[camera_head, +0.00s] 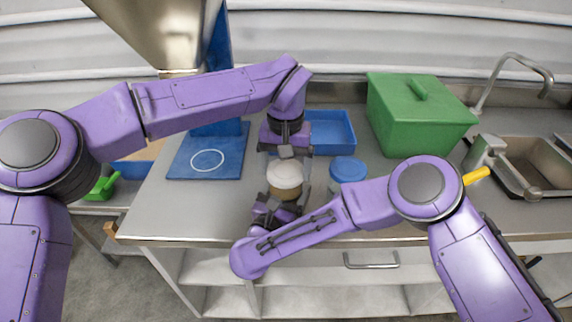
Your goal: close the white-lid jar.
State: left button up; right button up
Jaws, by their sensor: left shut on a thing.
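The jar (285,190) with brownish contents stands upright near the front of the steel counter. Its white lid (285,172) sits at its top; I cannot tell whether it is seated or screwed down. My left gripper (286,160) is on the far side of the jar, shut on the white lid, with its fingers at the lid's sides. My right gripper (283,200) reaches in from the near side, low at the jar body. Its fingers are partly hidden, and I cannot tell whether they grip the jar.
A blue-lid jar (348,172) stands close on the right. Behind are a blue tray (331,132) and a green lidded bin (417,115). A blue hopper base (185,160) is left, a sink (538,165) far right. The counter's front-left is clear.

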pick_arm(q)
jog(key=shift+m, duration=0.8)
